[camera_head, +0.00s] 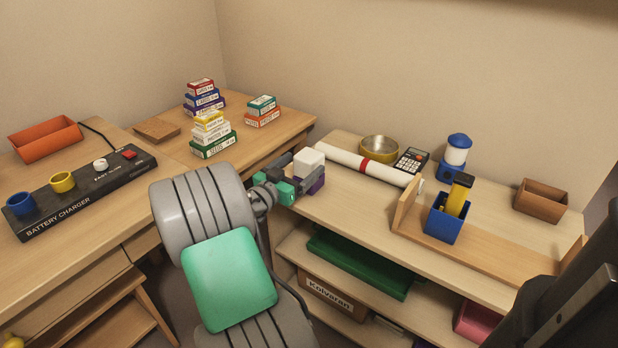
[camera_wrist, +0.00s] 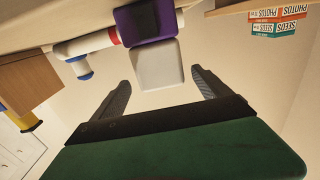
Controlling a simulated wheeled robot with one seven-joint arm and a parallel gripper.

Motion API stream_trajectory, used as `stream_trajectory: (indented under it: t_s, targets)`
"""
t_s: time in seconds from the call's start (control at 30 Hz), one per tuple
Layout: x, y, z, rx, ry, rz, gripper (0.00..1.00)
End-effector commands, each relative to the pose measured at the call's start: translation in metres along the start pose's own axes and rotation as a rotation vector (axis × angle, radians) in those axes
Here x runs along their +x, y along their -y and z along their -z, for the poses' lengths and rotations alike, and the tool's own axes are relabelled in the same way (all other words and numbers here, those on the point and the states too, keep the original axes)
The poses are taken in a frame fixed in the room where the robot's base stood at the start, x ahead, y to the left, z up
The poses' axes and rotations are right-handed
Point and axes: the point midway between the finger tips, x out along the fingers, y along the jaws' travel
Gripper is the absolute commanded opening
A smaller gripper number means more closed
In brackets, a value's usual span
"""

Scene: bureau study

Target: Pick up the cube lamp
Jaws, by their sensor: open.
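The cube lamp is a white cube (camera_head: 310,161) on a purple base (camera_head: 318,183), standing at the left end of the right-hand desk. In the wrist view, which is upside down, the white cube (camera_wrist: 157,66) hangs below the purple base (camera_wrist: 148,20). My gripper (camera_head: 295,172) is open at the lamp, coming from the left in the head view. In the wrist view my gripper (camera_wrist: 160,77) has one finger on each side of the white cube, with a gap on both sides. I cannot tell how deep the cube sits between the fingertips. My gripper partly hides the base in the head view.
A white roll with a red band (camera_head: 362,163) lies just right of the lamp. Beyond are a brass bowl (camera_head: 379,149), a calculator (camera_head: 411,160), a blue lantern (camera_head: 457,152) and a wooden rack (camera_head: 475,250) with a blue cup (camera_head: 443,224). Seed boxes (camera_head: 212,135) stand on the left desk.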

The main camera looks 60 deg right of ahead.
Motion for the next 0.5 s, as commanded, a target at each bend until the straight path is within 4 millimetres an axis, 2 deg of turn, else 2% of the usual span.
stream_trajectory:
  t_s: [0.2,0.47,0.5]
  targets:
    - [0.039,0.001,-0.002,0.0,0.001,-0.003,0.87]
    - [0.044,0.002,0.0,0.0,0.001,0.001,0.87]
    - [0.044,0.002,0.0,0.0,0.001,0.001,0.85]
